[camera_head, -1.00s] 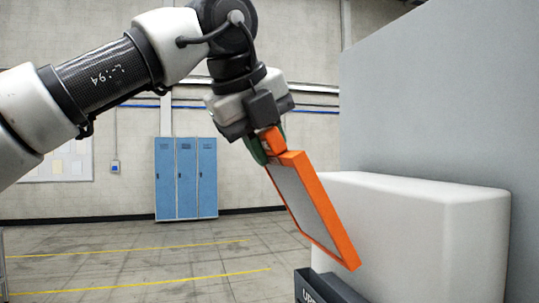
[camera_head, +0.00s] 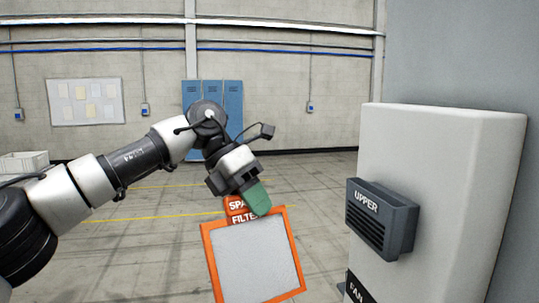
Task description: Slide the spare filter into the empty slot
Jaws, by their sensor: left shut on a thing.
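The spare filter (camera_head: 255,262) is a grey panel in an orange frame, with an orange label tab (camera_head: 238,213) at its top that reads "SPA… FILTE…". My left gripper (camera_head: 257,200) is shut on the tab, and a green finger covers part of the lettering. The filter hangs below the gripper, slightly tilted, in the air left of the white cabinet (camera_head: 445,150). A dark louvred unit marked "UPPER" (camera_head: 380,218) sticks out of the cabinet's front face. No empty slot shows clearly. My right gripper is not in view.
A dark part lettered "FAN" (camera_head: 356,290) shows low on the cabinet, cut off by the bottom edge. A grey wall (camera_head: 455,50) stands behind the cabinet. Blue lockers (camera_head: 228,105) are far back. Open floor lies between the filter and the cabinet.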

